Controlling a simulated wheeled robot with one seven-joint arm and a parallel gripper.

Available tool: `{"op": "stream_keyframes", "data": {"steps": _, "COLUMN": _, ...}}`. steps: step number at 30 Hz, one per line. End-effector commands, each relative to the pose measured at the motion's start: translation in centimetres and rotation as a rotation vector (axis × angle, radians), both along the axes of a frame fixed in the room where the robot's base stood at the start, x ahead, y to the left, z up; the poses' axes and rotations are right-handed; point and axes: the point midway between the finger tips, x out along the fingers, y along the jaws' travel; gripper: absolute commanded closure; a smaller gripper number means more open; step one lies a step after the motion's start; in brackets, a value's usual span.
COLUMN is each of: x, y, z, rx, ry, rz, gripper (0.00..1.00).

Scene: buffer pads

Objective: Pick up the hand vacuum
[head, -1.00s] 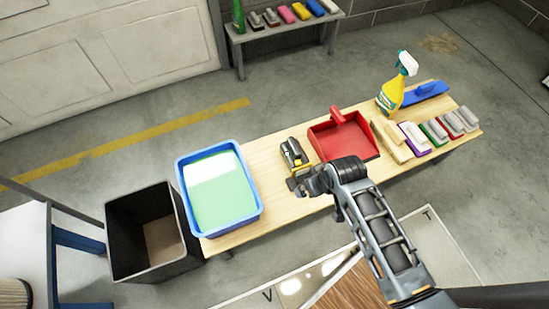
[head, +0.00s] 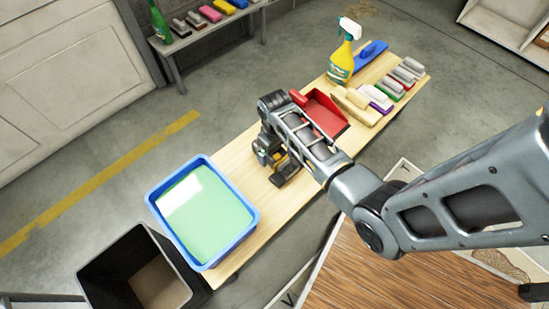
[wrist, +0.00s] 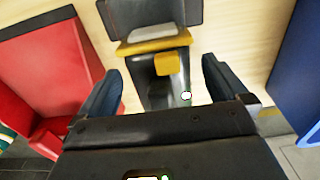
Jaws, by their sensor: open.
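The hand vacuum (wrist: 165,30) is black with a yellow band and a yellow button. It lies on the wooden bench between the blue tub and the red dustpan. In the head view its dark end (head: 286,170) shows, and my arm hides much of the rest. My gripper (wrist: 160,82) is open over the vacuum, pointing down. In the wrist view the vacuum's narrow part runs between the two dark fingers, with a gap on each side. The gripper's own body covers the vacuum's lower part there.
The blue tub (head: 157,210) of green liquid is left of the vacuum. The red dustpan (head: 325,114) is close by on the other side. A spray bottle (head: 341,62) and several brushes and blocks fill the bench's far end. A black bin (head: 110,270) stands beside the tub.

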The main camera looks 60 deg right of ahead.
Motion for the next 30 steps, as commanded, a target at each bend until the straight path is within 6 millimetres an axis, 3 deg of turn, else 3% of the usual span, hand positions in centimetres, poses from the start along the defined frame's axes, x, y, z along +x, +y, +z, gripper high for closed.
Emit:
{"op": "stream_keyframes", "data": {"steps": 4, "x": 0.0, "y": 0.0, "z": -2.0, "rx": 0.0, "ry": 0.0, "rz": -0.001, "gripper": 0.0}}
{"op": "stream_keyframes", "data": {"steps": 13, "x": 0.0, "y": 0.0, "z": -2.3, "rx": -0.001, "ry": -0.002, "rz": 0.0, "gripper": 0.0}}
{"op": "stream_keyframes", "data": {"steps": 30, "x": 0.0, "y": 0.0, "z": -2.3, "rx": 0.0, "ry": -0.001, "rz": 0.0, "gripper": 0.54}}
